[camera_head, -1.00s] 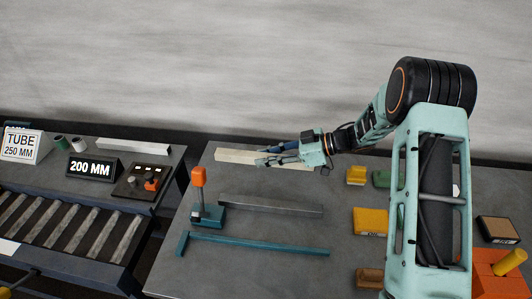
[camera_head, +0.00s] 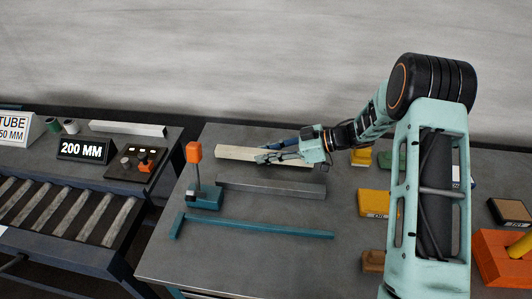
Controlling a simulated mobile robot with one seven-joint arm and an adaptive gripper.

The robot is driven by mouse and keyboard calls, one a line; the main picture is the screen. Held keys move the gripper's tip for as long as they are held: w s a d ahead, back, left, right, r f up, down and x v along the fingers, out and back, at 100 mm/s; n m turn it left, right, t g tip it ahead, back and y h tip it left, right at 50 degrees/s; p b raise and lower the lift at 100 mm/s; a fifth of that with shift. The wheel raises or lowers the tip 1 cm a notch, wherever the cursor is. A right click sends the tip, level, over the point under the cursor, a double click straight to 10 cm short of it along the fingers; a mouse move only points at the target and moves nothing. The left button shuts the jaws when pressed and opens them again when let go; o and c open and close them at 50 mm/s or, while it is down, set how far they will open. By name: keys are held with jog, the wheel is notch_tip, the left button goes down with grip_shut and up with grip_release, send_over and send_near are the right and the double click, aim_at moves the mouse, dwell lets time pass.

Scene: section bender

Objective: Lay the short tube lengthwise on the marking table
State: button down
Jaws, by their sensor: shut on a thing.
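The pale square tube (camera_head: 231,152) lies left to right over the back of the grey marking table (camera_head: 230,262). I take it for the short tube. My gripper (camera_head: 262,157) reaches in from the right and is shut on it; its fingers hide part of the tube's middle. I cannot tell how high the tube is above the table. A darker grey bar (camera_head: 272,188) lies just in front of it, roughly parallel.
An orange-topped gauge (camera_head: 193,152) stands at the left, with a teal T-shaped rule (camera_head: 255,227) in front. Yellow blocks (camera_head: 374,203) and an orange block (camera_head: 494,266) are at the right. A roller conveyor (camera_head: 60,218) and another bar (camera_head: 127,128) are further left.

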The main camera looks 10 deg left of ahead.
jog(key=shift+f, duration=0.45)
dwell(0.4)
jog(key=shift+s+f+b, duration=0.15)
jog(key=shift+f+b, duration=0.15)
jog(key=shift+b, duration=0.05)
jog(key=shift+s+f, duration=0.15)
jog(key=shift+f, duration=0.2)
jog(key=shift+d, duration=0.1)
jog(key=shift+r+p, duration=0.95)
jog(key=shift+p, duration=0.05)
jog(key=s+d+r+m+t+p, duration=0.1)
jog(key=d+r+m+t+p, duration=0.1)
jog(key=d+r, duration=0.3)
jog(key=s+d+r+m+t+h+p, duration=0.1)
jog(key=s+d+r+m+t+p, duration=0.1)
jog(key=d, duration=1)
jog(key=s+d+r+m+t+h+p, duration=0.1)
jog(key=d+r+m+t+p, duration=0.2)
jog(key=d+r+p, duration=0.4)
jog(key=shift+s+d+r+m+t, duration=0.35)
jog(key=shift+s+d+m+t, duration=0.05)
jog(key=shift+d+t, duration=0.55)
